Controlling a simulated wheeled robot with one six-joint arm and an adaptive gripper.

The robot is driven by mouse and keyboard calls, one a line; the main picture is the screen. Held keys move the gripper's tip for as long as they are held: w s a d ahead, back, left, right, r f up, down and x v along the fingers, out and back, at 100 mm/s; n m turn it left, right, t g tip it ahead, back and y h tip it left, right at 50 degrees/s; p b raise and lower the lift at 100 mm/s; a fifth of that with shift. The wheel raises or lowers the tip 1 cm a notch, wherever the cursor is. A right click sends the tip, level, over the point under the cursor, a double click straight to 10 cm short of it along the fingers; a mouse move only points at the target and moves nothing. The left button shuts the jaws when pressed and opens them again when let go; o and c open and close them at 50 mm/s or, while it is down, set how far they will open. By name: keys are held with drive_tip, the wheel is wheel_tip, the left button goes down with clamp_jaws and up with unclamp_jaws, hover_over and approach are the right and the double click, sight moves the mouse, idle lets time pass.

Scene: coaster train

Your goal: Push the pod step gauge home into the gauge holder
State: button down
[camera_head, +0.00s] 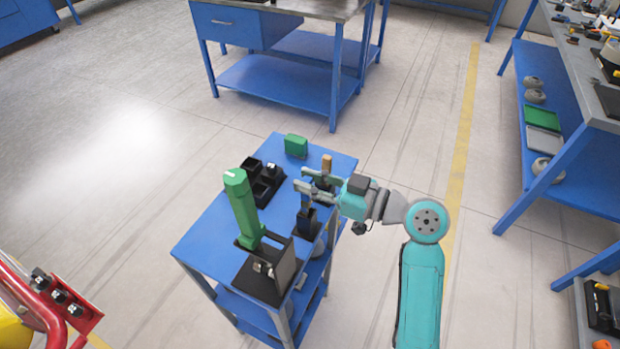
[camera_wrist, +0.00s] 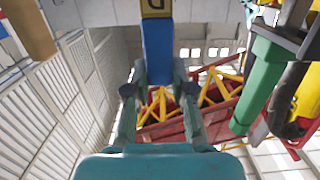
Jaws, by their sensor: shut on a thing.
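The gauge holder (camera_head: 307,223) is a small dark block on the cart, directly below my gripper. A dark piece with a yellow mark (camera_wrist: 157,8) shows at the bar's far end. The bar's lower end appears to be at or in the holder; how deep I cannot tell.
A green cylinder (camera_head: 243,208) leans in a black fixture (camera_head: 262,282) left of the holder. A black tray of sockets (camera_head: 262,190), a green block (camera_head: 296,145) and a wooden handle (camera_head: 327,163) stand farther back on the blue cart top (camera_head: 203,238).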

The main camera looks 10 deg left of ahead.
sight(310, 199)
drive_tip(key=shift+f, duration=1.6)
drive_tip(key=shift+c, duration=0.5)
unclamp_jaws()
drive_tip(key=v, duration=0.7)
idle(0.9)
idle(0.7)
